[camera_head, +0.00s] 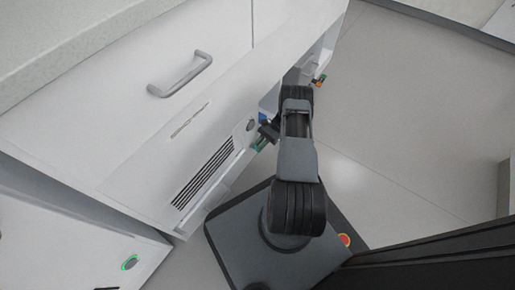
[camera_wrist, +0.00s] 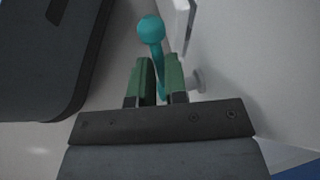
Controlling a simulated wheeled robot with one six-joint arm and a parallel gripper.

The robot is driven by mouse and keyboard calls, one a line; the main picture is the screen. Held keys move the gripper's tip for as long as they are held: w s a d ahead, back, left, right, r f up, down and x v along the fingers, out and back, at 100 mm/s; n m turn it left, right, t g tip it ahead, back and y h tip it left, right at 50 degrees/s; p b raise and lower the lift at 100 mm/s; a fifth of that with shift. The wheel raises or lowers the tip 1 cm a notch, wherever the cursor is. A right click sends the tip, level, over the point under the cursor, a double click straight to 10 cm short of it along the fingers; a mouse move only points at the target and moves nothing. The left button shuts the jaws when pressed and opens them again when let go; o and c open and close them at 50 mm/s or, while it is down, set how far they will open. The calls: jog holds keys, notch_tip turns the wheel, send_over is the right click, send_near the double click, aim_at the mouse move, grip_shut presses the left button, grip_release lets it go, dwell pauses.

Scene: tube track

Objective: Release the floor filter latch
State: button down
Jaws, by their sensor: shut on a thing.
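In the wrist view, a teal lever with a round ball end (camera_wrist: 151,29) stands out ahead of my fingers, close to the white cabinet wall. Its stem runs down between the green fingertips of my gripper (camera_wrist: 160,72), which is shut on it. In the head view, my gripper (camera_head: 261,143) is low against the cabinet front, just right of the vent grille (camera_head: 204,172). My arm hides part of this area, and the lever cannot be made out there.
The white cabinet (camera_head: 110,125) has a drawer with a grey handle (camera_head: 180,74). A grey round knob (camera_wrist: 198,80) sits on the wall beside my right finger. A small green and orange item (camera_head: 319,80) is farther along the cabinet. The floor (camera_head: 410,120) to the right is open.

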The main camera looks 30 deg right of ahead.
jog(key=shift+w+d+f+m+g+y, duration=0.1)
jog(key=shift+d+m+g+y, duration=0.15)
jog(key=shift+y, duration=0.55)
jog(key=shift+w+d+f+m+g+y, duration=0.15)
jog(key=shift+d+y, duration=0.2)
jog(key=shift+y, duration=0.45)
jog(key=c, duration=1.4)
grip_release()
jog(key=shift+c, duration=0.2)
jog(key=shift+d+r, duration=0.1)
jog(key=shift+s+a+r+p, duration=0.8)
jog(key=shift+s+r+p, duration=1.15)
jog(key=shift+s+r, duration=0.25)
jog(key=shift+s+a+r+p, duration=0.8)
jog(key=shift+s+r+p, duration=1.25)
jog(key=shift+s, duration=0.2)
jog(key=shift+s+a+r+p, duration=0.8)
jog(key=shift+s+r+p, duration=1.1)
jog(key=shift+s+r, duration=0.3)
